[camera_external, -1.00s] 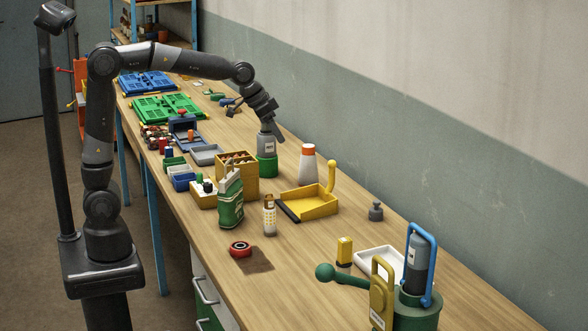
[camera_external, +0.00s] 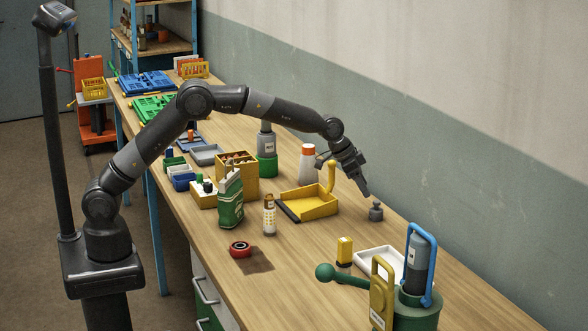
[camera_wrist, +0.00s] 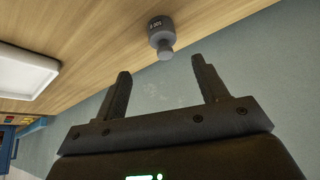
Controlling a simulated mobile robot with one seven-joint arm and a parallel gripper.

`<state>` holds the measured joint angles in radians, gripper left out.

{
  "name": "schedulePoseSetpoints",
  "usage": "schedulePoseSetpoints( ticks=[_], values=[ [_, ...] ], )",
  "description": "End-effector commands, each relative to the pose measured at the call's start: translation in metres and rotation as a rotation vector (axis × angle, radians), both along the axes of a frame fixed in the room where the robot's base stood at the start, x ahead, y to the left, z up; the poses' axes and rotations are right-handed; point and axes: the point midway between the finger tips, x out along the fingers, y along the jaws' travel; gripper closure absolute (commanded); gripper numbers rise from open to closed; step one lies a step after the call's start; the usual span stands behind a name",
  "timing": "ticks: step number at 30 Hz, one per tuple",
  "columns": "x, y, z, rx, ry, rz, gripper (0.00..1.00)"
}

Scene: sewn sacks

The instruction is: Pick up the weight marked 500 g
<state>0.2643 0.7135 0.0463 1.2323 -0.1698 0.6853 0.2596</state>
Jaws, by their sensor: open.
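The weight (camera_external: 376,213) is a small grey cylinder with a knob on top. It stands upright on the wooden bench near the wall, right of the yellow tray. In the wrist view the weight (camera_wrist: 161,36) shows a dark label with light marking, too small to read for certain. My gripper (camera_external: 365,194) is just above and slightly left of it in the external view. In the wrist view my gripper (camera_wrist: 160,82) has its two fingers wide apart and empty, with the weight's knob beyond the fingertips, between their lines. No contact shows.
A yellow tray (camera_external: 312,206) with an upright yellow handle stands left of the weight. A white tray (camera_external: 378,261) and a green device with a blue-handled bottle (camera_external: 418,258) are nearer the camera. A white bottle with an orange cap (camera_external: 307,163) stands behind. Bench around the weight is clear.

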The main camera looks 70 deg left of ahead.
Motion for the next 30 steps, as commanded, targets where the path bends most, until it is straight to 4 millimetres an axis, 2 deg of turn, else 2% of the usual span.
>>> schedulePoseSetpoints(
  ticks=[7,14,24,30],
  values=[
    [0.017,-0.006,-0.034,0.001,0.004,0.001,0.34],
    [0.024,-0.009,-0.046,0.000,0.002,0.002,0.34],
    [0.045,-0.012,-0.082,0.000,0.002,0.000,0.34],
    [0.049,-0.013,-0.088,0.000,0.001,0.001,0.34]
  ],
)
